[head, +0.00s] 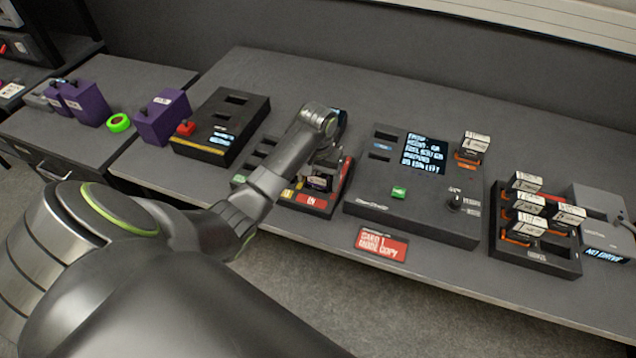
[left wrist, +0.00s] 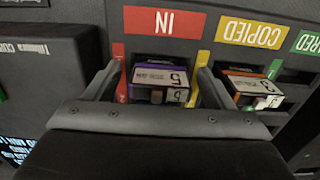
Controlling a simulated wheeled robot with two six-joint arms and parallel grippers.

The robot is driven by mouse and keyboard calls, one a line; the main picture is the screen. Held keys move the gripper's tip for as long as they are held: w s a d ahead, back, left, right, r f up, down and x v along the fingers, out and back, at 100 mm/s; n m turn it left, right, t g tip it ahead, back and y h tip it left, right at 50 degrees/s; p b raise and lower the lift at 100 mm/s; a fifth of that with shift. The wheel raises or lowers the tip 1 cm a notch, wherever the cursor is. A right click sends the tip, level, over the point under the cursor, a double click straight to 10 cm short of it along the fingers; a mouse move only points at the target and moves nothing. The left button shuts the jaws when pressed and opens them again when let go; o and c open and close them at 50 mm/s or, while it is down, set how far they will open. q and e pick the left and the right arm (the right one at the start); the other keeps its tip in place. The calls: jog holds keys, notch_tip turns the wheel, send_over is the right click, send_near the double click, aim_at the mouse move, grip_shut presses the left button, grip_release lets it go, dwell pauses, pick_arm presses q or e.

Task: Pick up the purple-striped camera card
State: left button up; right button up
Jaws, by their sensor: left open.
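The purple-striped camera card (left wrist: 160,76) stands in a slot under the red IN label in the left wrist view. It has a white label, and its lower part is hidden in the slot. My left gripper (left wrist: 159,84) is open, with one finger on each side of the card. I cannot tell whether either finger touches it. In the head view my left gripper (head: 324,164) is over the sorting tray (head: 313,203), and the card is mostly hidden there. My right gripper is not in view.
An orange-striped card (left wrist: 252,88) sits under the yellow COPIED label, close to my right-hand finger. A copy station with a screen (head: 424,152) stands right of the tray. A rack of orange-striped cards (head: 536,254) is farther right. A black-and-yellow box (head: 220,125) stands left.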

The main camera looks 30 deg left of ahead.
pick_arm(q)
jog(key=c, duration=1.1)
